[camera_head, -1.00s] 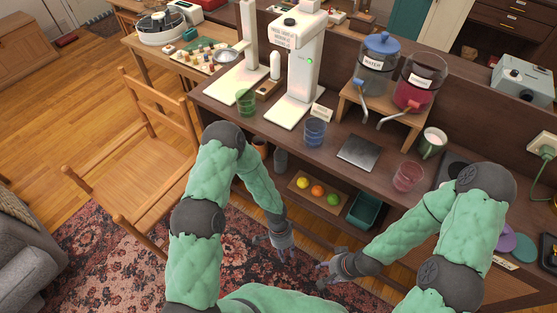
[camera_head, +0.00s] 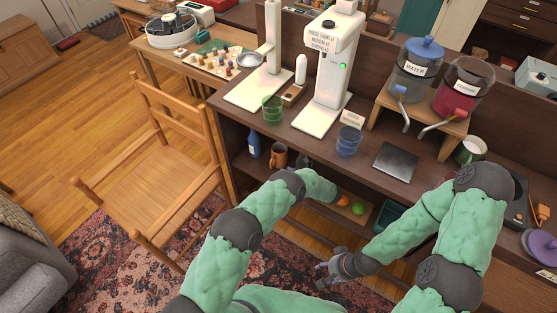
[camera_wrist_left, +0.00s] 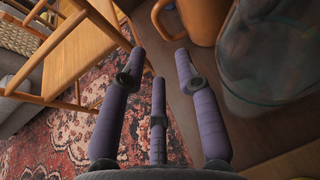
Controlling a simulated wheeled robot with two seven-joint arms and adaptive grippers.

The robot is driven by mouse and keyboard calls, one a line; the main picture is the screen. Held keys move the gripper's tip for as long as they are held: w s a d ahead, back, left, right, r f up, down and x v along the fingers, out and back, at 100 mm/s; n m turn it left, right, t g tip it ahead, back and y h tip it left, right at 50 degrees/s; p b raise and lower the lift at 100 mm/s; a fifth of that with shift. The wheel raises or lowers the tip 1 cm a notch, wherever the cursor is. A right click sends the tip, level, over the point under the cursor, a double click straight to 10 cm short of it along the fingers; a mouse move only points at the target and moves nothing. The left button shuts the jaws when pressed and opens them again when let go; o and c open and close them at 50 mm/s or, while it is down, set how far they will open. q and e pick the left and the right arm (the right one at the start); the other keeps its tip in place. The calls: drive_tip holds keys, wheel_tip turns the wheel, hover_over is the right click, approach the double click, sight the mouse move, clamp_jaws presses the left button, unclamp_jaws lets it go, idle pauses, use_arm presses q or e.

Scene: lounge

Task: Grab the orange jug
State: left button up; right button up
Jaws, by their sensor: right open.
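The orange jug (camera_head: 278,155) stands on the lower shelf under the counter, between a blue bottle and a dark grey vessel. In the left wrist view the jug (camera_wrist_left: 203,20) is at the top, cut off by the frame, with its handle on the left. My left gripper (camera_wrist_left: 159,62) is open and empty. Its fingertips are just short of the jug and appear apart from it. My right gripper (camera_head: 327,274) is open and empty above the rug.
A large transparent vessel (camera_wrist_left: 278,60) is close right of the jug in the left wrist view. A blue bottle (camera_head: 254,145) stands left of it. A wooden chair (camera_head: 150,170) is left of my arm. The counter (camera_head: 290,133) overhangs the shelf.

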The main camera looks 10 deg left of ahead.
sight(271, 165)
use_arm(q)
drive_tip(key=b+x, duration=0.1)
drive_tip(key=x, duration=0.4)
drive_tip(key=shift+f, duration=0.1)
drive_tip(key=b+x, duration=0.1)
drive_tip(key=x, duration=0.1)
drive_tip(key=b+x, duration=0.1)
drive_tip(key=x, duration=0.1)
drive_tip(key=shift+s+a+f, duration=0.1)
drive_tip(key=shift+s+a, duration=0.05)
drive_tip(key=shift+s, duration=0.05)
drive_tip(key=shift+w+a+f, duration=0.1)
drive_tip(key=shift+w+a, duration=0.15)
drive_tip(key=shift+a, duration=0.1)
drive_tip(key=shift+c, duration=0.3)
clamp_jaws()
drive_tip(key=shift+r, duration=0.2)
